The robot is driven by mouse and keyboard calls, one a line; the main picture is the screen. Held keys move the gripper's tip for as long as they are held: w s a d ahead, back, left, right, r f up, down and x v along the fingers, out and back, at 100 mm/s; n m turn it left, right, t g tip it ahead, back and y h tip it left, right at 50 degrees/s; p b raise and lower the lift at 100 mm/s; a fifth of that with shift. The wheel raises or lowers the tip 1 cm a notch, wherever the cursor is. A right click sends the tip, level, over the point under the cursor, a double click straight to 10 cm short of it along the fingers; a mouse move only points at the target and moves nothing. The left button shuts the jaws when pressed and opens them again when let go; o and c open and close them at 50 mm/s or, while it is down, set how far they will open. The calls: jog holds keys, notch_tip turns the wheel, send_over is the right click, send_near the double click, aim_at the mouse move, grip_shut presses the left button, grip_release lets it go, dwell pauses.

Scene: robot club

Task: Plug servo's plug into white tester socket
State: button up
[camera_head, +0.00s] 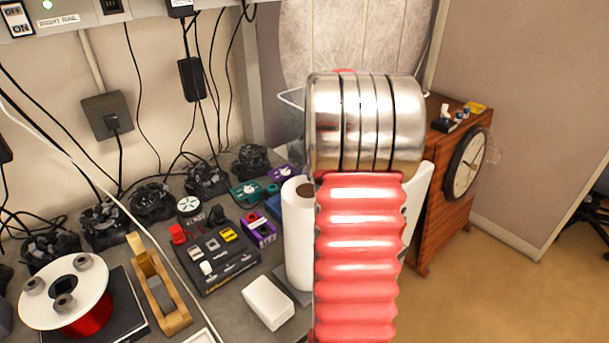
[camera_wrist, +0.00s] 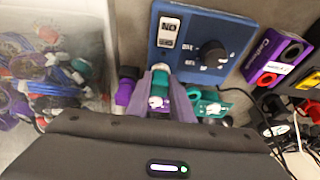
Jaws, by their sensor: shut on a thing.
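In the wrist view my gripper (camera_wrist: 160,72) is shut on a small teal and purple piece with a white mark (camera_wrist: 160,92). I cannot tell whether this is the servo's plug. In the head view my arm hides my gripper. A black box (camera_head: 240,262) with red, grey, yellow and white parts on top stands on the bench, left of my arm; it looks like the tester. Its white part (camera_head: 207,268) is at the front left. Teal and purple servo-like pieces (camera_head: 247,193) lie behind it, and more teal pieces (camera_wrist: 210,103) lie right of my gripper.
A blue panel with a knob (camera_wrist: 235,28) lies beyond my gripper. Left of it is a clear bin (camera_wrist: 105,30) of cables. A purple box (camera_wrist: 262,75) is at right. A paper roll (camera_head: 298,245), white block (camera_head: 268,302), tape dispenser (camera_head: 157,290) and spool (camera_head: 95,295) stand on the bench.

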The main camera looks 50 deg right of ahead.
jog(key=shift+f, duration=0.15)
jog(key=o, duration=1.1)
jog(key=shift+c, duration=0.2)
jog(key=v, duration=1.3)
jog(key=shift+r, duration=0.35)
jog(key=shift+s+a, duration=0.1)
jog(key=shift+s, duration=0.05)
